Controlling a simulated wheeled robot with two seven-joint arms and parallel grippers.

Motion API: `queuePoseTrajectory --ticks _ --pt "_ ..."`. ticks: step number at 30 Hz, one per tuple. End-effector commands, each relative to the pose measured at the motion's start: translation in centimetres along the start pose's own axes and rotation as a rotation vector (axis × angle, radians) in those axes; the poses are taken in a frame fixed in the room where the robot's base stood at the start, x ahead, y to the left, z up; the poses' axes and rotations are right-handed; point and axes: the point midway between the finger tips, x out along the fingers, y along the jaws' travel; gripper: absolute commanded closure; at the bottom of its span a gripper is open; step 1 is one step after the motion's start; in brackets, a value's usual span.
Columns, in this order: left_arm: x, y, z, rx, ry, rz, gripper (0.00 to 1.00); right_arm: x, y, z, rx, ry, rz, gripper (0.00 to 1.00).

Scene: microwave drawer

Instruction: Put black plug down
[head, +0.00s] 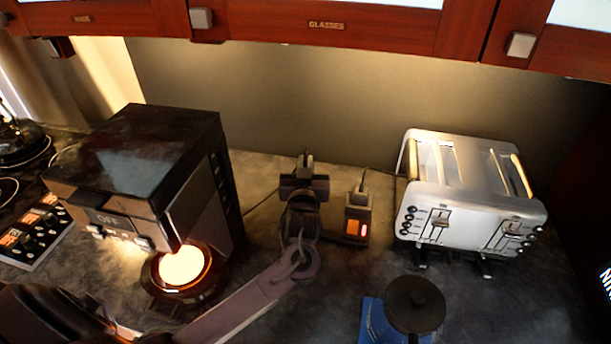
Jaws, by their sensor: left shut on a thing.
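My left gripper (304,182) is over the counter between the coffee machine and the toaster. It is shut on the black plug (305,162), whose upper part and thin cord show just beyond the fingers. The fingers and wrist hide the plug's lower part and what is directly beneath it, so I cannot tell whether it touches anything. Right of the gripper, a socket box (356,226) with a lit orange switch stands on the counter, with another dark plug (360,196) at its top. My right gripper is not in view.
A black coffee machine (150,165) with a lit base stands at left. A silver toaster (465,205) stands at right. Wooden cabinets (385,28) hang above. Grey counter (345,275) is clear before the socket box.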

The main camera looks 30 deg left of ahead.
Motion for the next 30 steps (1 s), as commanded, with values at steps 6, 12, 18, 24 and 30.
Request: queuePoseTrajectory --ticks 6,12,18,24,30 --pt "0.0 0.0 2.8 0.003 -0.002 -0.001 1.00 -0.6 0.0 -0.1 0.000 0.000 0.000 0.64" --pt "0.0 0.0 4.4 0.000 0.000 0.000 1.00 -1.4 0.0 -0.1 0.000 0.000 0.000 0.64" --pt "0.0 0.0 4.5 0.000 0.001 0.000 1.00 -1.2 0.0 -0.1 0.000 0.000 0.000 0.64" --pt "0.0 0.0 4.9 0.000 0.000 0.000 0.85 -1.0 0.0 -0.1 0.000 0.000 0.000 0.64" --pt "0.0 0.0 4.8 0.001 0.000 0.000 0.68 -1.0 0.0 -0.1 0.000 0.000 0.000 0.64"
